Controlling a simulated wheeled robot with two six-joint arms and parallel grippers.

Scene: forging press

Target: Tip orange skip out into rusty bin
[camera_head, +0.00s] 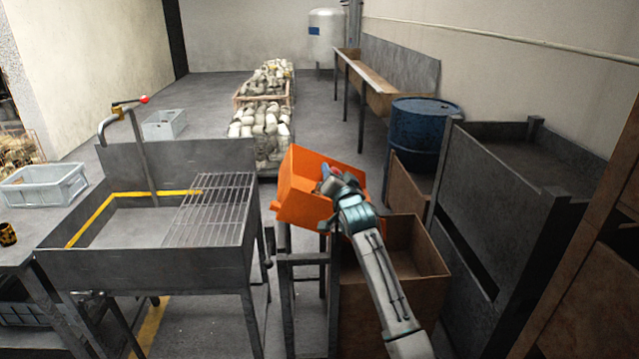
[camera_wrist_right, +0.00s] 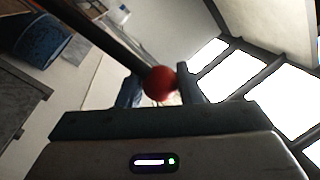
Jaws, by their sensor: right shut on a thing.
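The orange skip (camera_head: 298,207) sits on a dark metal stand (camera_head: 303,259) near the middle of the head view and looks tilted. The rusty bin (camera_head: 362,312) is an open brown box below it and to its right; my right arm crosses over it. My right gripper (camera_head: 331,177) is at the skip's upper right side. In the right wrist view it is shut on a red ball knob (camera_wrist_right: 160,83) at the end of a dark rod (camera_wrist_right: 105,38). The skip's inside and the bin's bottom are largely hidden. My left gripper is not in view.
A metal table with a wire grate (camera_head: 210,208) stands left of the skip. A blue drum (camera_head: 418,140) and a large dark open container (camera_head: 500,205) stand to the right. Crates of pale lumps (camera_head: 262,120) stand behind. Open floor lies at the back left.

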